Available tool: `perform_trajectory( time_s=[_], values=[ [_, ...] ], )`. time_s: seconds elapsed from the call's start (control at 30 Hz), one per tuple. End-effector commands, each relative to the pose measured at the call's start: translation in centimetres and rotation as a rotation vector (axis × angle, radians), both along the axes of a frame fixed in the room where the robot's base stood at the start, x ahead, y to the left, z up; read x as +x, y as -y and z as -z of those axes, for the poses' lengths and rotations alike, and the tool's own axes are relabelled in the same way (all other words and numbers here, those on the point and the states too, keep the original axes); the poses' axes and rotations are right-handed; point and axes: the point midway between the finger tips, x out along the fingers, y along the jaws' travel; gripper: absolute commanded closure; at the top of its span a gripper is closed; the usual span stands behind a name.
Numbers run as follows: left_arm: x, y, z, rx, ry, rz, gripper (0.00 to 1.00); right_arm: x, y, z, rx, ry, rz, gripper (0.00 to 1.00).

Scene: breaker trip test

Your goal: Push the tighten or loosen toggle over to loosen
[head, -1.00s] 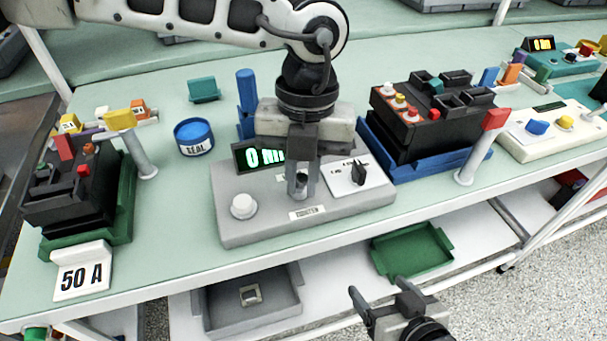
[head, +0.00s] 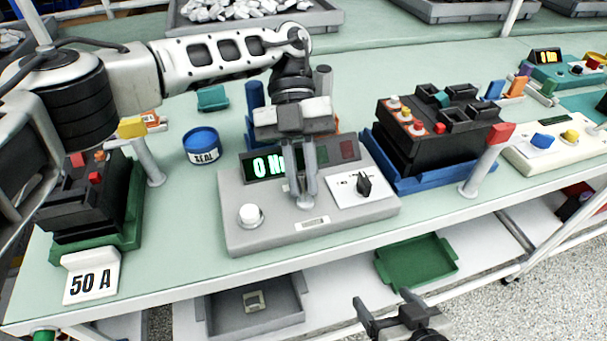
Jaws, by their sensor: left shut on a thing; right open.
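The grey tester (head: 265,228) sits at the table's front, with a lit green display (head: 263,166), a white round button (head: 250,216) and a black selector (head: 364,186) on a white plate. The plate's lettering is too small to read. My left gripper (head: 304,200) points down at the middle of the tester, left of the selector and apart from it. Its fingers are close together on a small thing they hide; I cannot tell whether this is the toggle. My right gripper (head: 392,305) is open and empty, low in front of the table.
A black breaker on a blue cradle (head: 425,180) stands right of the tester. Another breaker on a green cradle (head: 125,225) is at left, behind a "50 A" card (head: 92,277). A blue SEAL tin (head: 201,146) stands behind the tester. A green tray (head: 417,262) lies on the lower shelf.

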Motion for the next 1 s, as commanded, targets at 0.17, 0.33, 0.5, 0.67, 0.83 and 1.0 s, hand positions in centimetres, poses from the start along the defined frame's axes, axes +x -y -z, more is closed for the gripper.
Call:
perform_trajectory(
  time_s=[0.17, 0.33, 0.5, 0.67, 0.83, 1.0],
  values=[
    [0.14, -0.1, 0.03, -0.006, -0.025, -0.001, 1.0, 0.14, -0.05, -0.34, 0.004, 0.008, 0.0, 0.24],
    [0.17, -0.14, 0.01, -0.007, -0.029, -0.001, 1.0, 0.17, -0.06, -0.48, 0.005, 0.011, 0.0, 0.24],
    [0.17, -0.14, 0.01, -0.007, -0.029, -0.001, 1.0, 0.12, -0.04, -0.42, 0.005, 0.009, 0.001, 0.24],
    [0.17, -0.13, 0.01, -0.007, -0.028, -0.002, 0.65, 0.01, -0.03, -0.23, 0.004, 0.004, 0.0, 0.24],
    [0.15, -0.08, 0.03, -0.008, -0.028, -0.001, 0.65, -0.06, -0.01, -0.04, 0.002, 0.0, 0.0, 0.24],
    [0.22, -0.17, -0.2, -0.008, -0.027, -0.003, 0.65, -0.12, 0.01, -0.08, 0.001, -0.002, 0.001, 0.24]
  ],
)
